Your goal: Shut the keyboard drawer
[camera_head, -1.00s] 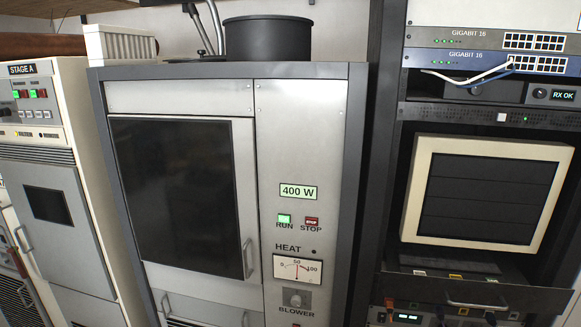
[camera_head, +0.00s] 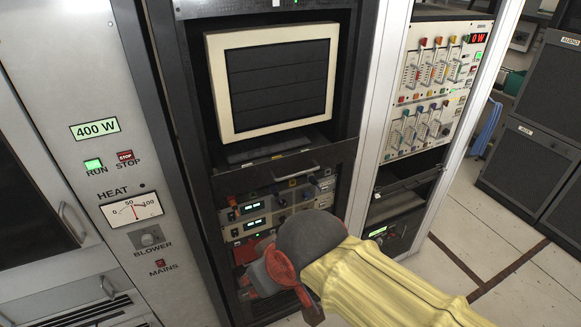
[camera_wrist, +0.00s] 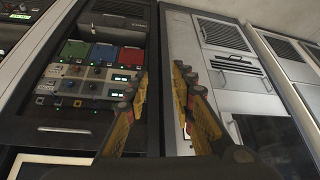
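The keyboard drawer (camera_head: 322,160) sits below the cream monitor in the dark rack. Its front panel has a bar handle (camera_head: 296,173) and stands out from the rack, with the dark keyboard (camera_head: 262,149) visible behind it. In the wrist view, which looks upside down, the drawer front (camera_wrist: 75,122) is left of my fingers. My gripper (camera_wrist: 162,72) is open and empty there, its two yellow-and-black fingers apart. In the head view my arm reaches in from the lower right, below the drawer and apart from it; the fingertips are hard to make out.
The monitor (camera_head: 272,78) is above the drawer, and power supplies (camera_head: 255,218) with knobs are below it. The heater cabinet (camera_head: 105,160) stands left, a slider panel (camera_head: 425,85) right. Floor (camera_head: 480,235) is clear at the right.

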